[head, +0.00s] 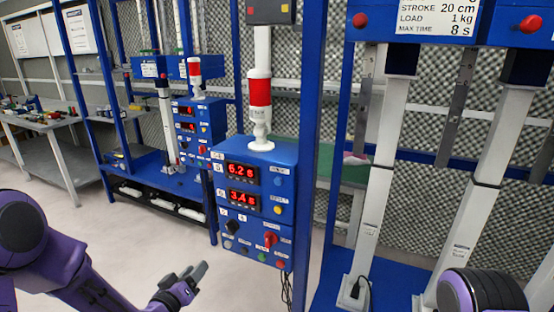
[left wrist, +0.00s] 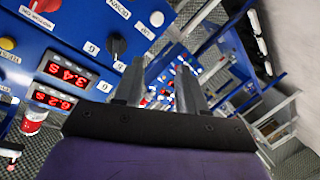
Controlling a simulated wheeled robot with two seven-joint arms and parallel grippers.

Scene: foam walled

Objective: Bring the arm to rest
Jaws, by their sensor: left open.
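My left arm (head: 75,268) comes in from the lower left in the head view, purple with a dark shoulder joint. Its gripper (head: 194,270) is in front of and left of the blue control box (head: 283,172), apart from it. In the left wrist view my left gripper (left wrist: 160,80) has its two grey fingers apart, with nothing held between them. Only a rounded purple and dark part of my right arm (head: 482,291) shows at the lower right of the head view. My right gripper is not in view.
The control box has red displays (head: 243,172), knobs, buttons and a red-and-white lamp (head: 259,100) on top. Blue frame posts (head: 318,130) and slanted grey columns (head: 383,170) stand to the right. A table (head: 40,118) stands far left. Pale floor (head: 130,230) is open between.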

